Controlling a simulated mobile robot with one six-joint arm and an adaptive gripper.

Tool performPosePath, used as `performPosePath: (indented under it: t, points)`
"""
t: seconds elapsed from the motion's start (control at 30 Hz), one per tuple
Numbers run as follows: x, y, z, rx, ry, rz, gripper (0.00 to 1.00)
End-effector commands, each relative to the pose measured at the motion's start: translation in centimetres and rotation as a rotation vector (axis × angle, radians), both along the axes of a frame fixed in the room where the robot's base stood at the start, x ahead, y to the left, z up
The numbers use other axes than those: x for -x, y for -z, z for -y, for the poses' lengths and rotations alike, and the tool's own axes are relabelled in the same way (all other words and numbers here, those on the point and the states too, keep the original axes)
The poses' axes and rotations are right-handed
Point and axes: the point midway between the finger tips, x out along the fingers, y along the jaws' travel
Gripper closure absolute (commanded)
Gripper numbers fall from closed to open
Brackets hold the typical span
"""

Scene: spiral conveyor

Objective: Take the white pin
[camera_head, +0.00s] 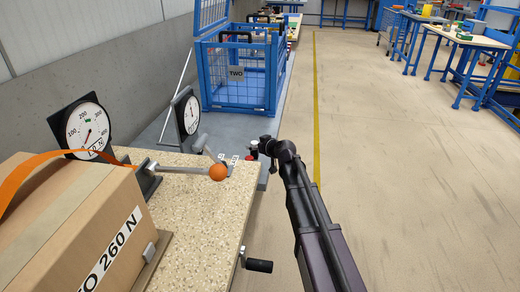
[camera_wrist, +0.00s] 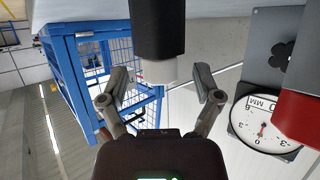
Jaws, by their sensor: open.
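The white pin (camera_wrist: 158,71) shows in the wrist view as a thick black cylinder with a white end, coming down from the picture's top edge. My gripper (camera_wrist: 162,88) is open, with one finger to each side of the white end; I see no contact.
A red-ended black part (camera_wrist: 302,115) and a dial gauge (camera_wrist: 265,125) are at the right in the wrist view. The blue cage marked TWO (camera_head: 238,75) stands behind the bench (camera_head: 200,215). A carton (camera_head: 75,225) sits at left.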

Motion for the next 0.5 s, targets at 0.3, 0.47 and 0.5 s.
performPosePath:
  t: [0.3, 0.47, 0.5]
  points:
    - [-1.03, 0.51, -0.66, -0.001, 0.000, -0.001, 0.18]
    - [-1.00, 0.48, -0.64, -0.001, 0.000, -0.001, 0.18]
    - [-1.01, 0.48, -0.63, -0.001, 0.000, -0.001, 0.18]
